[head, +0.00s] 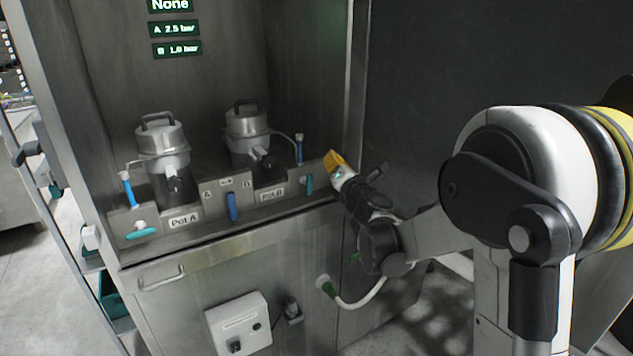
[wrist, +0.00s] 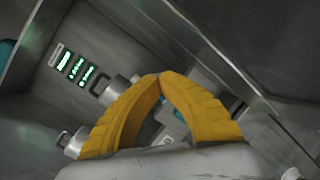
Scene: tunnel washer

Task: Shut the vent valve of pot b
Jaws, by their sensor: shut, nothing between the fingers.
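Pot B (head: 246,132) is a grey metal canister with a black top handle, at the back of the steel cabinet. A label plate "Pot B" (head: 272,195) is in front of it. Right of the label, a small teal handle (head: 308,183) stands upright on the front panel. A blue-bodied fitting (head: 299,150) stands above it, with a thin hose towards pot B. Which of these is the vent valve is not marked. My gripper (head: 334,160) has its yellow fingers just right of the teal handle, apart from it. In the wrist view the fingertips (wrist: 160,76) meet, with nothing between them.
Pot A (head: 163,150) stands left, with its teal handle (head: 140,233) lying sideways. A blue lever (head: 233,207) sits between the A and B marks. The display (head: 176,50) reads A 2.5 bar, B 1.0 bar. The cabinet's right wall (head: 355,80) is close to my gripper.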

